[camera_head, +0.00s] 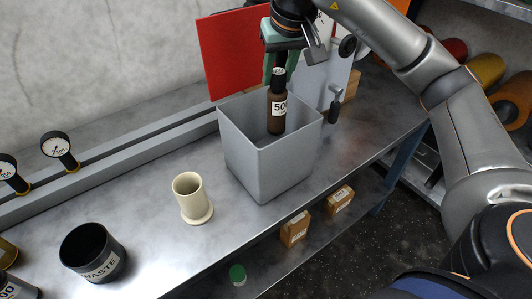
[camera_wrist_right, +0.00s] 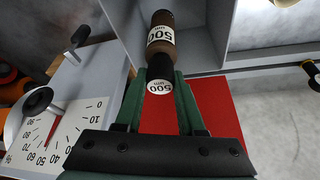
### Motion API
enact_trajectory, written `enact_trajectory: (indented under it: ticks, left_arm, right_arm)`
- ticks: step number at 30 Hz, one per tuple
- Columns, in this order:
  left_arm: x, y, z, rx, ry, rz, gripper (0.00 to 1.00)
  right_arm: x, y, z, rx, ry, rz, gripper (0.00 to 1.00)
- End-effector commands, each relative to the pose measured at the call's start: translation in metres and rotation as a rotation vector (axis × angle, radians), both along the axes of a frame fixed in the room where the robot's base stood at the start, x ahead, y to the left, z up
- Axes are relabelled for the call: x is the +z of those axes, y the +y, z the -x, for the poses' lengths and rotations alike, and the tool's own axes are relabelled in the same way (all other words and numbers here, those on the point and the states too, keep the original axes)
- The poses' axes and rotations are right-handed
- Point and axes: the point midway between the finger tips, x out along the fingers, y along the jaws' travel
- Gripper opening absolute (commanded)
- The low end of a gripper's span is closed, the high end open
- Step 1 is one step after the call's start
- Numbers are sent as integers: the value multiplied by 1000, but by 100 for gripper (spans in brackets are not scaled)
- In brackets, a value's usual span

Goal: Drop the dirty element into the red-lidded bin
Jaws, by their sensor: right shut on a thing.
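My right gripper (camera_head: 279,62) is shut on the black-capped neck of a brown bottle (camera_head: 276,115) with a white "500" label. The bottle hangs roughly upright over the mouth of an open grey bin (camera_head: 262,178); I cannot tell whether its base is below the rim. A red panel (camera_head: 222,60) stands upright behind the bin, perhaps its raised lid. In the right wrist view the gripper's green fingers (camera_wrist_right: 160,88) pinch the cap, and the bottle (camera_wrist_right: 160,32) points into the grey bin (camera_wrist_right: 208,28). My left gripper is not in view.
A cream flanged cylinder (camera_head: 190,197) stands left of the bin on the metal bench. A black "WASTE" cup (camera_head: 92,252) and gauges (camera_head: 58,147) are farther left. Small boxes (camera_head: 295,229) sit on the lower shelf. A dial scale (camera_wrist_right: 65,120) shows in the wrist view.

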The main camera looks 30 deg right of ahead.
Motion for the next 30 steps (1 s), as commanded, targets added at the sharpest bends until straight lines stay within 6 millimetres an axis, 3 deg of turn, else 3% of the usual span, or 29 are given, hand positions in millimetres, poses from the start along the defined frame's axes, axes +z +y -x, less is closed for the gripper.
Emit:
enact_trajectory:
  ticks: [5,6,15,24,30]
  left_arm:
    - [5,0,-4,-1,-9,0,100]
    - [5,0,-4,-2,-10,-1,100]
    - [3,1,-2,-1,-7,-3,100]
    - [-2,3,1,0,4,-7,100]
    - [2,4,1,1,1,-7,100]
  right_arm:
    - [2,0,0,-1,-3,-1,0]
    - [2,0,0,-1,-2,-1,40]
    - [1,0,0,0,-1,0,73]
    - [3,0,1,0,0,0,73]
    - [31,3,10,2,-6,0,73]
